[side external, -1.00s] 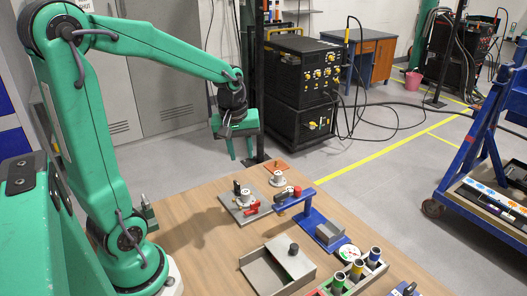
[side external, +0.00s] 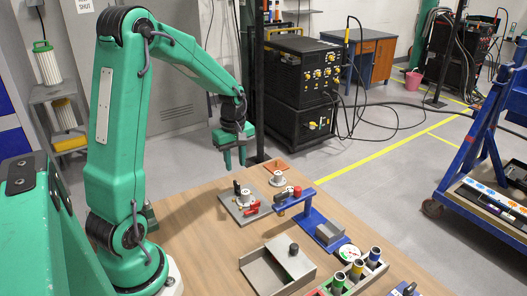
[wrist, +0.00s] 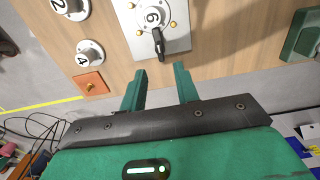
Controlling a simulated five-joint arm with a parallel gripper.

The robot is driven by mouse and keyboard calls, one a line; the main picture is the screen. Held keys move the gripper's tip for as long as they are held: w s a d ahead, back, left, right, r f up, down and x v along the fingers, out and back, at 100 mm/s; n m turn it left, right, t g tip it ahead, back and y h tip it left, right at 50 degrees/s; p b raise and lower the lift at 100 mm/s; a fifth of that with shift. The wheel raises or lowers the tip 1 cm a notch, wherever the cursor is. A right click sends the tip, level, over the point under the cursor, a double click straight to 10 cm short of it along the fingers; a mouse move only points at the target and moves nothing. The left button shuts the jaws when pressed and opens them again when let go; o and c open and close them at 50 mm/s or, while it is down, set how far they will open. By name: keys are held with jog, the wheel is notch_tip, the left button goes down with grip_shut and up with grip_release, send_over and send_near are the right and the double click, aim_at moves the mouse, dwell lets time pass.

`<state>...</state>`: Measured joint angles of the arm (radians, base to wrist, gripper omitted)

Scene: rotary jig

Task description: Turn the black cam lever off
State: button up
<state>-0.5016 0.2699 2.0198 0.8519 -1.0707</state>
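The black cam lever (wrist: 158,42) shows in the wrist view on a grey plate (wrist: 178,46), beside a white round disc marked 6 (wrist: 152,17). Its handle points toward my gripper (wrist: 160,70). My gripper's two green fingers are apart with nothing between them, and the lever lies just beyond the tips. In the side view the black lever (side external: 237,188) stands on the grey plate (side external: 232,212) near the table's far edge. My gripper (side external: 235,167) hangs above and slightly behind it, not touching.
White discs marked 2 (wrist: 65,6) and 4 (wrist: 90,53) and an orange plate (wrist: 90,84) lie nearby. A blue fixture (side external: 310,217), a grey box (side external: 275,268) and a rack with several cylinders stand nearer the camera.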

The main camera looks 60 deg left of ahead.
aim_at(237, 182)
jog(key=shift+f, duration=3.55)
grip_shut()
